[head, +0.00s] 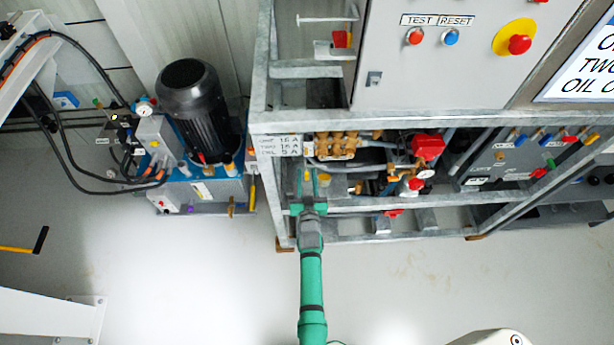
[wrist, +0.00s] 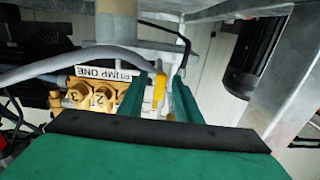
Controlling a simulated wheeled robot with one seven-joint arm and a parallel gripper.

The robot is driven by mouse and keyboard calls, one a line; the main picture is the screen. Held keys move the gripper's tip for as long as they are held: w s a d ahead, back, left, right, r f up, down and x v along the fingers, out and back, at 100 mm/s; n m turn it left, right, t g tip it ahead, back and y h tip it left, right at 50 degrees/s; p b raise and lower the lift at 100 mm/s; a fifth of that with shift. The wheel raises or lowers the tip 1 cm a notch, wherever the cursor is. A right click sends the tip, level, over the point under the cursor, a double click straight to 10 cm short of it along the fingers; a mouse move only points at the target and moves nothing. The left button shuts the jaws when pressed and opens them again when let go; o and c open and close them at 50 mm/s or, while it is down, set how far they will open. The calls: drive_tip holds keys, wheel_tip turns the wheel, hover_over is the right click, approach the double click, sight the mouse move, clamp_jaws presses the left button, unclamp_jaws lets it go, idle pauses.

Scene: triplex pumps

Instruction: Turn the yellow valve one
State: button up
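In the wrist view a yellow valve handle (wrist: 159,90) stands upright in the gap between the two green fingers of my gripper (wrist: 158,92). There is space on both sides of the handle, and I cannot tell whether either finger touches it. My gripper is open and holds nothing. In the head view my green gripper (head: 309,188) reaches into the lower left of the metal frame (head: 420,222). The valve handle cannot be made out clearly in the head view. A label reading PUMP ONE (wrist: 108,75) is next to the handle, to its left.
A brass block (wrist: 92,97) with numbered caps sits left of the fingers, with a grey hose (wrist: 75,66) crossing above it. A grey control box (head: 445,50) is above the frame. A black motor unit (head: 192,100) stands to the left. The floor in front is clear.

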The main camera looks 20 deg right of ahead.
drive_tip(key=v, duration=1)
drive_tip(key=shift+s, duration=0.4)
drive_tip(key=shift+a, duration=0.1)
drive_tip(key=s+a+r+n+y, duration=0.1)
drive_tip(key=s+a+r, duration=0.1)
drive_tip(key=s+a, duration=0.5)
drive_tip(key=s+a+r+n+y, duration=0.1)
drive_tip(key=s+a+r+y, duration=0.15)
drive_tip(key=s, duration=0.95)
drive_tip(key=s+a+r+g, duration=0.1)
drive_tip(key=s+a+r, duration=0.2)
drive_tip(key=s+r, duration=0.4)
drive_tip(key=s+a+r+n+g+y, duration=0.1)
drive_tip(key=s+a+r, duration=0.2)
drive_tip(key=s+r, duration=0.4)
wheel_tip(320, 180, up, 3)
drive_tip(key=shift+s+a+f, duration=0.2)
drive_tip(key=shift+a, duration=0.15)
